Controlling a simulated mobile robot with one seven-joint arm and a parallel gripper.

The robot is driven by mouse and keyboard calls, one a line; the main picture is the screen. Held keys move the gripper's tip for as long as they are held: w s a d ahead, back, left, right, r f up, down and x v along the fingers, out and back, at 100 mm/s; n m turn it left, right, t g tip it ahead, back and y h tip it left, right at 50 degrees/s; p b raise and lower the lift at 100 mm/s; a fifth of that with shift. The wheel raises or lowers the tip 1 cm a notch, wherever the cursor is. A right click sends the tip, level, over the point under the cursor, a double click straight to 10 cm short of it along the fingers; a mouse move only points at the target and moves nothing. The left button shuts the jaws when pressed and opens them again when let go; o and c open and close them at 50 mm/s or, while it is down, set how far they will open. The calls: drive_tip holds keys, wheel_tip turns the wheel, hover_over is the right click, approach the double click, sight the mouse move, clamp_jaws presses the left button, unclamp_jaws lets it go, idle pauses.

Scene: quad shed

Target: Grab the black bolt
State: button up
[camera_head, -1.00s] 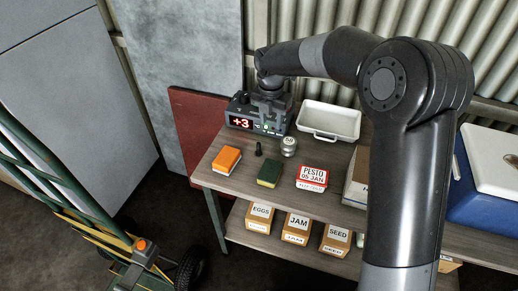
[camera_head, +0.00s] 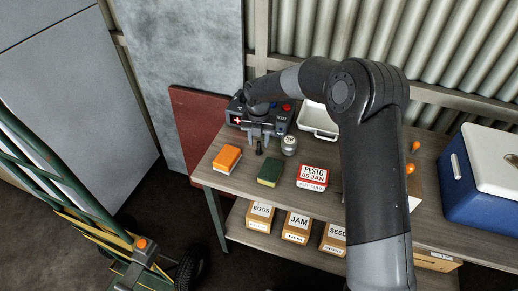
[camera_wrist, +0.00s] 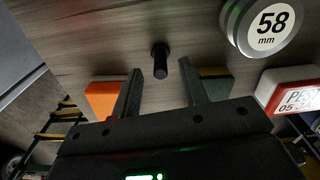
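The black bolt (camera_head: 259,148) stands upright on the wooden shelf top, left of the silver tin. It also shows in the wrist view (camera_wrist: 160,62), head toward the upper middle. My gripper (camera_head: 259,140) is open and empty just over the bolt in the head view. In the wrist view its fingertips (camera_wrist: 161,68) are apart, one to each side of the bolt's near end, with clear space on both sides. I cannot tell whether the fingertips are at the bolt's height.
An orange block (camera_head: 227,159), a green block (camera_head: 270,173) and the silver tin (camera_wrist: 265,28) marked 58 mm are close around. A pesto box (camera_head: 312,177) stands right. A dark device (camera_head: 284,122) and white tray (camera_head: 318,122) are behind. A blue cooler (camera_head: 480,185) is far right.

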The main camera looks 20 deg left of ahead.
sight(259, 142)
wheel_tip(259, 142, down, 4)
drive_tip(key=shift+w+r, duration=0.1)
drive_tip(key=shift+r, duration=0.15)
drive_tip(key=shift+c, duration=0.6)
clamp_jaws()
